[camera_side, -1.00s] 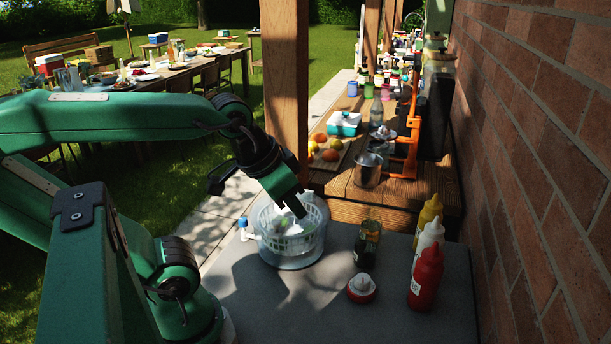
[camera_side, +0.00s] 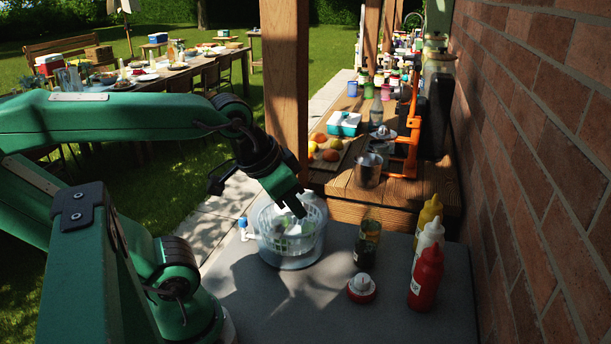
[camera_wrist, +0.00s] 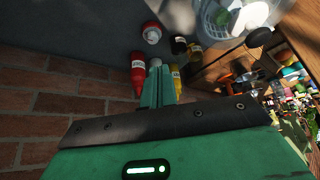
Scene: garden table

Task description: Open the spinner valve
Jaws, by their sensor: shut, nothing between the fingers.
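The salad spinner, a clear bowl with a slatted basket inside (camera_side: 308,238), stands on the grey tabletop; pale and green contents show in it. A small blue and white fitting (camera_side: 244,229), probably the valve, sits at its left side; its setting is too small to read. My gripper (camera_side: 299,209) is shut and empty, angled down over the spinner's upper part in the side view; whether it touches is unclear. In the wrist view, the closed fingers (camera_wrist: 158,88) show in front, and the spinner (camera_wrist: 212,22) is at the top edge, partly cut off. The valve is not identifiable there.
Red (camera_side: 426,278), white and yellow squeeze bottles line the brick wall (camera_side: 545,180). A wooden post (camera_side: 287,90) rises behind. The front tabletop is clear.

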